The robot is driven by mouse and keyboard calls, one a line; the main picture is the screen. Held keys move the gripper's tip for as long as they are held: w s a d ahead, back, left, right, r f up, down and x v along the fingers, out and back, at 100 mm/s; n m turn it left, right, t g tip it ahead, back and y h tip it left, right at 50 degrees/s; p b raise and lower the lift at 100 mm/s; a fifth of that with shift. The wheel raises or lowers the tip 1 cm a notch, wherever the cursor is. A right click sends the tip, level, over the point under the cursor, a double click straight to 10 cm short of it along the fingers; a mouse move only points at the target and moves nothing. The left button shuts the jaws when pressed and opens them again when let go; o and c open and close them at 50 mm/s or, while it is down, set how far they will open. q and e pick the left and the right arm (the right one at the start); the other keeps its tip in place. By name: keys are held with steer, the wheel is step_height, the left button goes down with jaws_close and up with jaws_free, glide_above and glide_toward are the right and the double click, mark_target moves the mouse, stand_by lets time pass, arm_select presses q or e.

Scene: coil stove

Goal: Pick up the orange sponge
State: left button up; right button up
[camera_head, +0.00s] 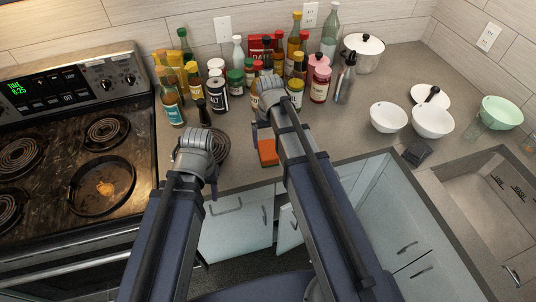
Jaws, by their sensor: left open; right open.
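The orange sponge (268,152) lies on the grey counter (240,172) near its front edge, left of my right forearm. My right arm reaches over the counter just right of the sponge. My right gripper (262,128) is open at the far end of that arm, close to the sponge's far side, and mostly hidden by the wrist. I cannot tell whether it touches the sponge. My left gripper (203,150) is open, at the end of the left arm left of the sponge and apart from it. Its fingers are largely hidden by the wrist.
Several bottles and jars crowd the counter behind the sponge. The coil stove (75,170) is at left. White bowls (388,117), a dark cloth-like item (417,153) and the sink (490,195) are at right.

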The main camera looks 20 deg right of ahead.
mark_target(268, 149)
steer(key=shift+a+f+b, duration=0.15)
steer(key=shift+f+b, duration=1.15)
steer(key=shift+f, duration=0.05)
steer(key=shift+a+f+b, duration=0.1)
steer(key=shift+f+b, duration=1.15)
steer(key=shift+f, duration=0.05)
steer(key=shift+r, duration=0.1)
steer(key=c, duration=1.2)
steer(key=shift+c, duration=0.2)
steer(key=shift+r, duration=0.1)
step_height(268, 149, up, 10)
steer(key=p, duration=1)
